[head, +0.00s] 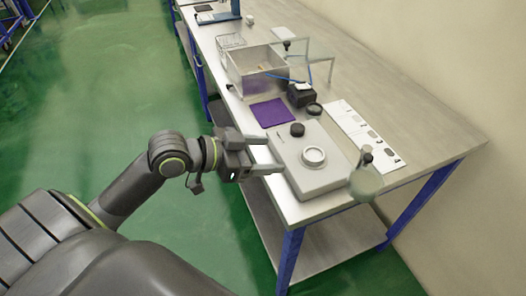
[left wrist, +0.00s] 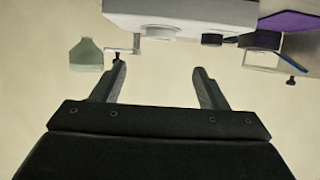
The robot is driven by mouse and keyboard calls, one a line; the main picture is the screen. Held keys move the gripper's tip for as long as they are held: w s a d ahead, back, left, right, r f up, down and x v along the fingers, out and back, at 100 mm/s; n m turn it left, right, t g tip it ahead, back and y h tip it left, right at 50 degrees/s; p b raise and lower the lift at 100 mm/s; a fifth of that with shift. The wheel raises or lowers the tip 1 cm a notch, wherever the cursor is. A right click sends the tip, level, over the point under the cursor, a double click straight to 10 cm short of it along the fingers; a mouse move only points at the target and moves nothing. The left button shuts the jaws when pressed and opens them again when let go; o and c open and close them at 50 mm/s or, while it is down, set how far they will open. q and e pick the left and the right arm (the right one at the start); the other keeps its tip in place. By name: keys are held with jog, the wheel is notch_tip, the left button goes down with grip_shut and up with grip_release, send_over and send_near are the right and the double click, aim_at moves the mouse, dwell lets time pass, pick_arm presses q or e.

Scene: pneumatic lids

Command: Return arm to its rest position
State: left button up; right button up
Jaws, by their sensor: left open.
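My left arm comes in from the left in the head view. Its gripper (head: 276,155) is open, with nothing between its fingers, beside the near left edge of the table and next to the white box-shaped device (head: 318,178). In the left wrist view the open left gripper (left wrist: 160,90) shows two dark fingers spread apart, and the space between them is empty. The white device (left wrist: 180,14) shows beyond the fingertips at the top of that view. My right gripper is not in view.
The steel table (head: 425,122) has blue legs. On it are a purple mat (head: 271,112), a clear box (head: 250,75), a black unit (head: 300,95), a white strip (head: 362,130) and a black round lid (head: 297,129). A pale flask-like piece (head: 366,183) is at the front corner. Green floor lies left.

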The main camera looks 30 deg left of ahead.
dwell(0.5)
pick_arm(q)
jog(key=s+a+f+n+g+y, duration=0.1)
jog(key=s+a+f+n+y, duration=0.15)
jog(key=f, duration=0.35)
jog(key=s+a+f+n+g+y, duration=0.1)
jog(key=s+a+f+n+y, duration=0.2)
jog(key=f, duration=0.4)
jog(key=s+a+f+n+g+y, duration=0.1)
jog(key=s+f+g+y, duration=0.2)
jog(key=s, duration=0.4)
jog(key=s+a+f+n+g+y, duration=0.2)
jog(key=s+f, duration=0.3)
jog(key=s, duration=0.3)
notch_tip(320, 180, down, 23)
jog(key=w+a+g, duration=0.1)
jog(key=w, duration=0.1)
jog(key=s+f+g+h, duration=0.1)
jog(key=s+f, duration=1.5)
jog(key=f, duration=0.1)
jog(key=shift+d+f+g, duration=0.15)
jog(key=shift+d+g, duration=0.15)
jog(key=shift+d, duration=0.15)
